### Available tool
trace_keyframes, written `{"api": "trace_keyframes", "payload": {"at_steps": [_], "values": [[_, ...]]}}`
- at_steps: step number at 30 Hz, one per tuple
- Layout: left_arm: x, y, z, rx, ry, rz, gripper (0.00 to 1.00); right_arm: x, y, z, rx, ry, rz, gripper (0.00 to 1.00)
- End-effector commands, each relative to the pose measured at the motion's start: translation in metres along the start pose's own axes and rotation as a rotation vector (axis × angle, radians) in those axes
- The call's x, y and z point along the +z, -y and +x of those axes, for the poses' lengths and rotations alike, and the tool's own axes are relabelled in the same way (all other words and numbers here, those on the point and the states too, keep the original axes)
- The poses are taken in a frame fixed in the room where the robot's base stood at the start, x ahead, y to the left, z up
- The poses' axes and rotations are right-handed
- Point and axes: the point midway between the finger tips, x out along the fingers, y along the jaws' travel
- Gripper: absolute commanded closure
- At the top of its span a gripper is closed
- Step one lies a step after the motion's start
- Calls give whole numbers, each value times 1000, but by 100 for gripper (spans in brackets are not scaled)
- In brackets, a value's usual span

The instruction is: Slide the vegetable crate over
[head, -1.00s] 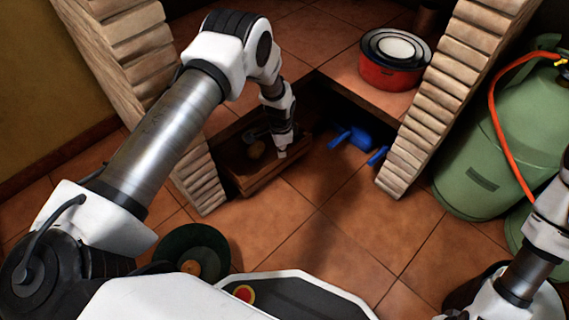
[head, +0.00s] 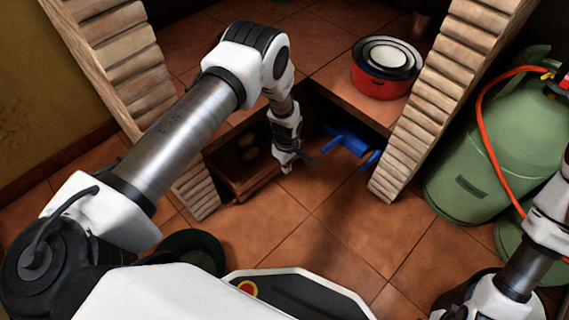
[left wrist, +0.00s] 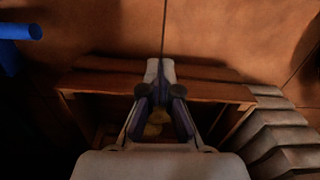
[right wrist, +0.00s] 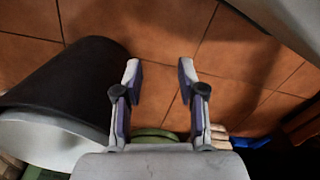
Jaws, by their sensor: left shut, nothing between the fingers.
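The wooden crate (head: 240,194) sits on the tiled floor in the recess under the counter, by the left brick pillar. Rounded brownish vegetables lie in its dark inside. In the left wrist view the crate's rim (left wrist: 215,92) runs across the middle, with something yellowish inside between my fingers. My left gripper (head: 300,164) is by the crate's right end; its shut, empty fingertips (left wrist: 160,68) overlap the rim in the left wrist view. I cannot tell whether they touch it. My right gripper (right wrist: 159,72) is open and empty above the floor, outside the head view.
A blue object (head: 348,141) lies on the floor right of the crate. Brick pillars (head: 410,125) flank the recess. A red pot (head: 382,84) stands on the counter. A green gas cylinder (head: 487,150) with an orange hose stands at the right. Floor tiles (head: 320,230) in front are clear.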

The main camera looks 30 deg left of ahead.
Motion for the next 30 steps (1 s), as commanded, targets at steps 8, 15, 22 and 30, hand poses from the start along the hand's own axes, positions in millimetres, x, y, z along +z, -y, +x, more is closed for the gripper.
{"api": "trace_keyframes", "payload": {"at_steps": [8,15,22,30], "values": [[0,0,71,0,0,1,100,-2,-1,43,1,-6,8,60],[-31,-1,77,3,-1,-1,100,-4,-2,64,1,-10,13,60],[-40,0,73,0,0,1,100,-4,-2,66,2,-10,15,60],[-42,-4,75,1,0,1,100,-5,-2,70,2,-12,13,60]]}}
